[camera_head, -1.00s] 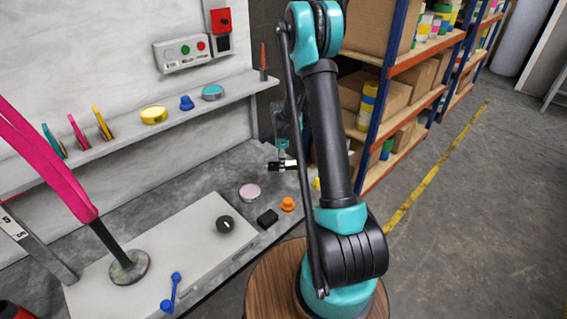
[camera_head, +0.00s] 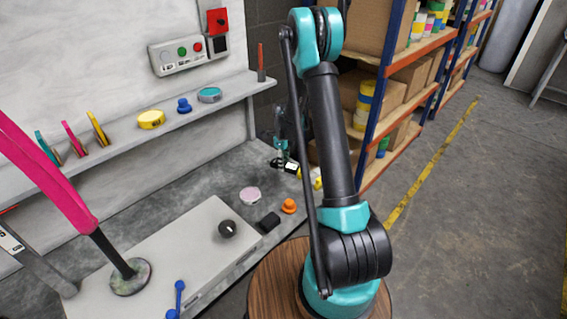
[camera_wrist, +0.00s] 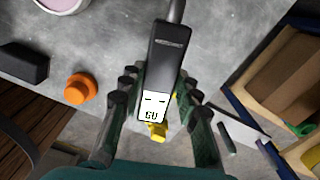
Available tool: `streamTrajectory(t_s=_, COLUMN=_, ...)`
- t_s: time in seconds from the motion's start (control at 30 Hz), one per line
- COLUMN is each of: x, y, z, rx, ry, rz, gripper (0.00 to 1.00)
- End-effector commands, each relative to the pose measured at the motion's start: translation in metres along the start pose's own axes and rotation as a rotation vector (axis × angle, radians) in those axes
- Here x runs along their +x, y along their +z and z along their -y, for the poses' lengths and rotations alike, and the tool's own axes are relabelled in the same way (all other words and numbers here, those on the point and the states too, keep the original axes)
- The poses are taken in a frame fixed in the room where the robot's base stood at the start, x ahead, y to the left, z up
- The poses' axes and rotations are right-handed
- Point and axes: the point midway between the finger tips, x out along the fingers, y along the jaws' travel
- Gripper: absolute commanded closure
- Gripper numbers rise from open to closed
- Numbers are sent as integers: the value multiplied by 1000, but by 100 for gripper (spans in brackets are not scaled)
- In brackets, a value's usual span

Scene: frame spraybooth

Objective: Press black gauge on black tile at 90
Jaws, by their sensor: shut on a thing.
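My gripper (camera_wrist: 152,122) is shut on the black gauge (camera_wrist: 170,60), a long black body with a white lettered face and a yellow end. In the head view, the gauge (camera_head: 291,167) shows small at the bench's far right end, and my arm partly hides the yellow parts beside it. A flat black block (camera_head: 268,222), perhaps the black tile, lies on the bench; it also shows at the left of the wrist view (camera_wrist: 22,62). The gauge is apart from this block. No 90 mark is readable.
An orange knob (camera_head: 289,206) and a pink disc (camera_head: 249,196) are beside the block. A black round knob (camera_head: 227,229) sits on the grey box (camera_head: 195,250). A pink-handled tool (camera_head: 60,190) stands at left. Shelving (camera_head: 375,110) rises behind my arm.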

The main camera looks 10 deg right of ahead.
Motion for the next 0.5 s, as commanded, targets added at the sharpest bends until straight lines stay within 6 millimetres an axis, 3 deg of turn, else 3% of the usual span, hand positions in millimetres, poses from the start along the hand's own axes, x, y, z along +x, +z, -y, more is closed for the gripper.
streamTrajectory(t_s=0.5, x=44, y=0, z=0, rx=-1, ry=0, rz=0, gripper=100)
